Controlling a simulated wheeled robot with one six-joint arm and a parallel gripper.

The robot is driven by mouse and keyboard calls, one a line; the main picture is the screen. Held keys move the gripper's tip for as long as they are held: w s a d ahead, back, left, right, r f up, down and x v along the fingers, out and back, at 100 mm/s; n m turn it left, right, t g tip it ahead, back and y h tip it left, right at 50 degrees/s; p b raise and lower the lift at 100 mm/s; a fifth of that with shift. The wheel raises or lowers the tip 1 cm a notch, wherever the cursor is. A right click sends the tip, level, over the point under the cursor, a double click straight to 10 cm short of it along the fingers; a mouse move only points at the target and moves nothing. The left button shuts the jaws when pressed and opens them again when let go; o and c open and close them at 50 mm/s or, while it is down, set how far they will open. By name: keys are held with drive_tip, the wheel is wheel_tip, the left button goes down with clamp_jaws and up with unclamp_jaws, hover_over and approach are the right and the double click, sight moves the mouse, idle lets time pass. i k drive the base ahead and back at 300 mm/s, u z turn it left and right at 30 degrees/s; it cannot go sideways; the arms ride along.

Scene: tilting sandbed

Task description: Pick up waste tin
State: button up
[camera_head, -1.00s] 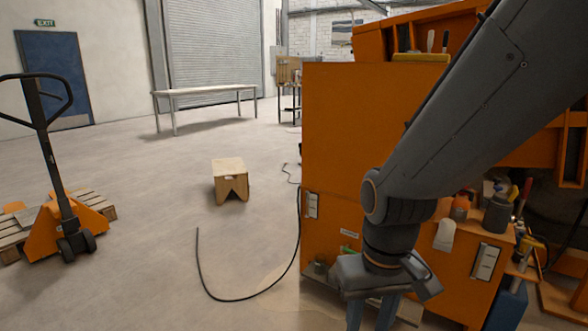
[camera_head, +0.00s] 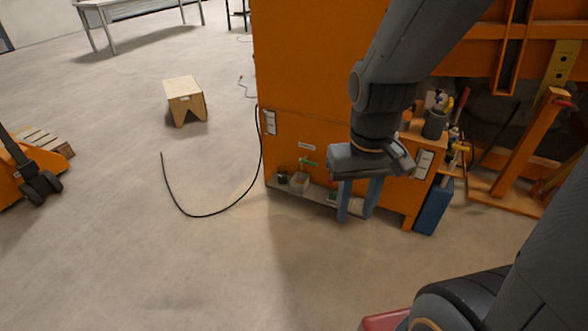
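My gripper (camera_head: 358,203) points down in front of the orange cabinet, its two blue-grey fingers apart with nothing visible between them. A low shelf (camera_head: 318,193) runs along the cabinet's foot, left of and partly behind the fingers. On its left end stand a small dark tin-like container (camera_head: 283,178) and a pale open box (camera_head: 299,183) with a green-handled item above it. I cannot tell for sure which is the waste tin; they are small and unlabelled. My fingers are to the right of both and apart from them. Part of the shelf's right end is hidden by the gripper.
The orange cabinet (camera_head: 305,80) fills the centre. A ledge on its right holds a dark cup (camera_head: 434,124) and tools. A blue container (camera_head: 433,207) stands on the floor below. A black cable (camera_head: 196,215) lies left. A wooden stool (camera_head: 184,97) stands farther back. The front floor is clear.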

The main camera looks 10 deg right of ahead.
sight(300, 182)
drive_tip(key=z, duration=0.35)
drive_tip(key=i, duration=1.15)
drive_tip(key=u, duration=0.5)
drive_tip(key=i, duration=0.35)
drive_tip(key=u, duration=0.45)
